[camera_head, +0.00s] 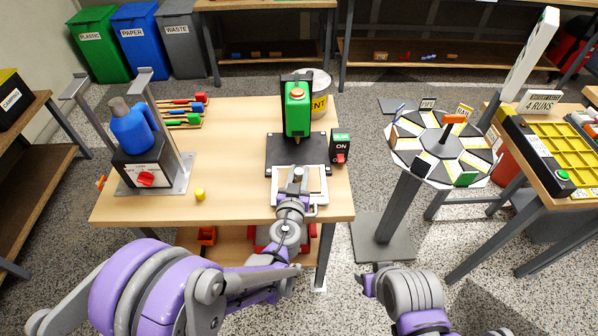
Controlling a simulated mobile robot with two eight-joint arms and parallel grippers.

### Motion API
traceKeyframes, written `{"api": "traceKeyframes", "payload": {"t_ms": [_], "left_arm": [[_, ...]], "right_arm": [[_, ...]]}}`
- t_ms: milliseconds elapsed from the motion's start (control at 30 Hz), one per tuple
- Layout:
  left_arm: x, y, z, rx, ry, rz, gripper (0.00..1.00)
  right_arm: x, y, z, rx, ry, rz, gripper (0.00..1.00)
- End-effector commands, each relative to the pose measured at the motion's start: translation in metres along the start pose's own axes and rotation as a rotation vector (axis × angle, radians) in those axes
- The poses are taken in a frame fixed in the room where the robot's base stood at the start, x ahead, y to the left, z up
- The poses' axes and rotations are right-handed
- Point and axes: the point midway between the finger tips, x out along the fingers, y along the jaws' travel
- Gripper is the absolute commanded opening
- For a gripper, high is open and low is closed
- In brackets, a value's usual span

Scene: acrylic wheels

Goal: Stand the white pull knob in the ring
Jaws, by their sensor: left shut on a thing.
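My left gripper (299,172) is over the front edge of the black base plate of the green press, at the right side of the wooden table. It is shut on a small pale thing between its fingers. This may be the white pull knob, but it is too small and covered to be sure. I cannot make out the ring; the gripper covers part of the plate. My right arm is at the bottom right, beyond the table's front edge, and its gripper (368,283) shows too little to tell its state.
The green press (297,108) stands behind my left gripper, with a switch box (340,147) to its right. A blue bottle (133,130) sits in a stand at left. A round segmented table (411,158) stands right.

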Motion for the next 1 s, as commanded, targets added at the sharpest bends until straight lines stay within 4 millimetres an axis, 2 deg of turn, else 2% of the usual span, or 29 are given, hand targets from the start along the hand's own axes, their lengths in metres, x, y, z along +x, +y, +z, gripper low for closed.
{"api": "traceKeyframes", "payload": {"t_ms": [267, 300, 500, 833, 1000], "left_arm": [[0.001, 0.0, 0.004, 0.0, 0.0, 0.0, 0.0], [0.001, 0.0, 0.004, 0.0, 0.0, 0.0, 0.34], [0.001, 0.0, 0.004, 0.0, 0.0, 0.0, 0.67], [-0.003, 0.0, 0.004, 0.0, 0.0, 0.0, 0.67], [-0.026, 0.0, 0.003, 0.0, 0.0, 0.001, 0.67]], "right_arm": [[0.001, 0.0, 0.001, 0.0, -0.001, 0.0, 0.45], [0.001, 0.0, 0.001, 0.0, -0.001, 0.0, 0.45], [0.001, 0.0, 0.001, 0.0, -0.001, 0.0, 0.45], [0.001, 0.0, 0.001, 0.0, -0.001, 0.0, 0.45], [0.002, 0.0, 0.001, 0.0, -0.001, 0.0, 0.45]]}}
